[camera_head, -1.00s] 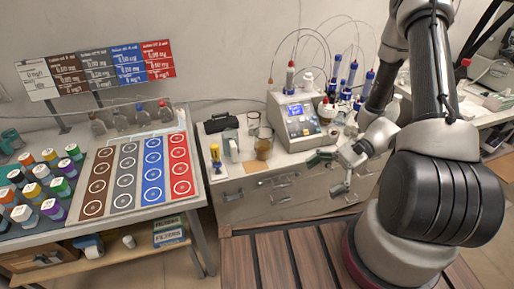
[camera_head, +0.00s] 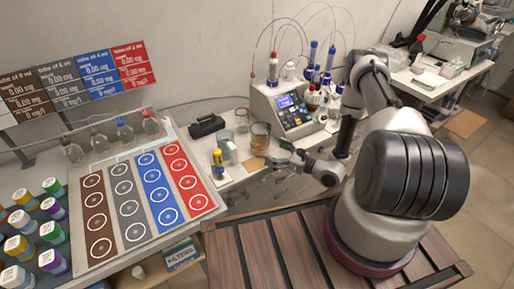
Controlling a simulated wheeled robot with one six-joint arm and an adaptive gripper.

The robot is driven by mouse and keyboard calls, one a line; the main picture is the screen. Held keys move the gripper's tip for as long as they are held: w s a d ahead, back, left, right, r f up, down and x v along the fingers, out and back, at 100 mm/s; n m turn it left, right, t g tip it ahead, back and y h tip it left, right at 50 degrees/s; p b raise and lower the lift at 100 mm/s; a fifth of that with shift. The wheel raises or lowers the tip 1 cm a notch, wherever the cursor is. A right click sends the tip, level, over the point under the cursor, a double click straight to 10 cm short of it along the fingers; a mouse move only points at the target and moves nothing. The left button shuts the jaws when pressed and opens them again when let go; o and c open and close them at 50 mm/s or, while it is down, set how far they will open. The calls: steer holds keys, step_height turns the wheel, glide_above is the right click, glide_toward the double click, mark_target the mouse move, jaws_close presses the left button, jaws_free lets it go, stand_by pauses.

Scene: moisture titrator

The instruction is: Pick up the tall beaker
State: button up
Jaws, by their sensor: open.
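A glass beaker with amber contents (camera_head: 260,140) stands on the bench left of the titrator. Behind it is a small clear glass vessel (camera_head: 242,118). A clear glass cylinder (camera_head: 224,138) stands further left, close to a whitish container (camera_head: 230,153). I cannot tell for sure which of these is the tall beaker. My gripper (camera_head: 278,157) is open and empty, at the bench's front edge, just right of and in front of the amber beaker. It appears apart from the glassware.
The titrator (camera_head: 289,112) with bottles and tubes stands behind my gripper. A tray of coloured circles (camera_head: 145,195) and several capped bottles (camera_head: 40,228) lie further left. Wooden slats (camera_head: 270,250) are below.

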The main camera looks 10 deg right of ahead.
mark_target(260, 141)
steer(key=shift+w+d+r+t, duration=0.2)
steer(key=shift+w+t, duration=0.1)
steer(key=shift+w, duration=0.15)
steer(key=shift+w+a+r, duration=0.15)
steer(key=shift+w+a, duration=0.05)
steer(key=x, duration=0.7)
steer(key=c, duration=1.4)
step_height(260, 141, up, 10)
